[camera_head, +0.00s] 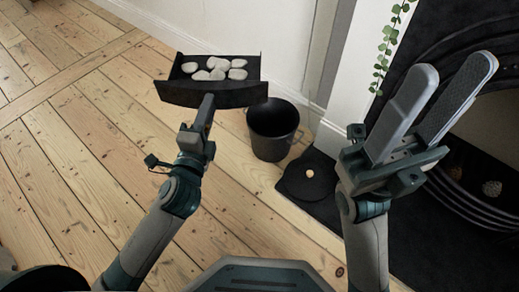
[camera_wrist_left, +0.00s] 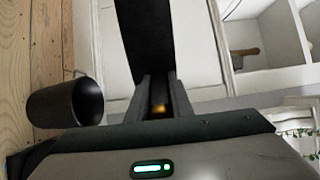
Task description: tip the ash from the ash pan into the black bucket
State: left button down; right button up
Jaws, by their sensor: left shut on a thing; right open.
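The black ash pan (camera_head: 207,98) is held up, with several whitish lumps of ash (camera_head: 215,68) in it. My left gripper (camera_head: 206,122) is shut on the pan's handle. In the left wrist view the pan (camera_wrist_left: 145,35) is a dark shape beyond the left gripper (camera_wrist_left: 158,92). The black bucket (camera_head: 271,147) stands upright on the floor, right of and below the pan in the head view; its visible inside is dark. The bucket (camera_wrist_left: 62,105) also shows at left in the wrist view. My right gripper (camera_head: 452,78) is open and empty at the right.
A round black lid (camera_head: 305,184) with a pale knob lies on the dark hearth beside the bucket. The black fireplace (camera_head: 425,40) and trailing ivy (camera_head: 384,58) are at the right. A white wall stands behind the bucket. Bare floorboards (camera_head: 85,130) are clear at the left.

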pick_arm(q)
jog(key=s+d+f+m+h, duration=0.1)
jog(key=d+f+h, duration=0.1)
jog(key=d+f, duration=0.4)
jog(key=s+d+f+m+g+h, duration=0.1)
jog(key=s+d+f+m+h, duration=0.1)
jog(key=d+f, duration=0.4)
jog(key=shift+s+d+h+p, duration=0.25)
jog(key=shift+d+h+p, duration=0.15)
jog(key=shift+d+h, duration=0.25)
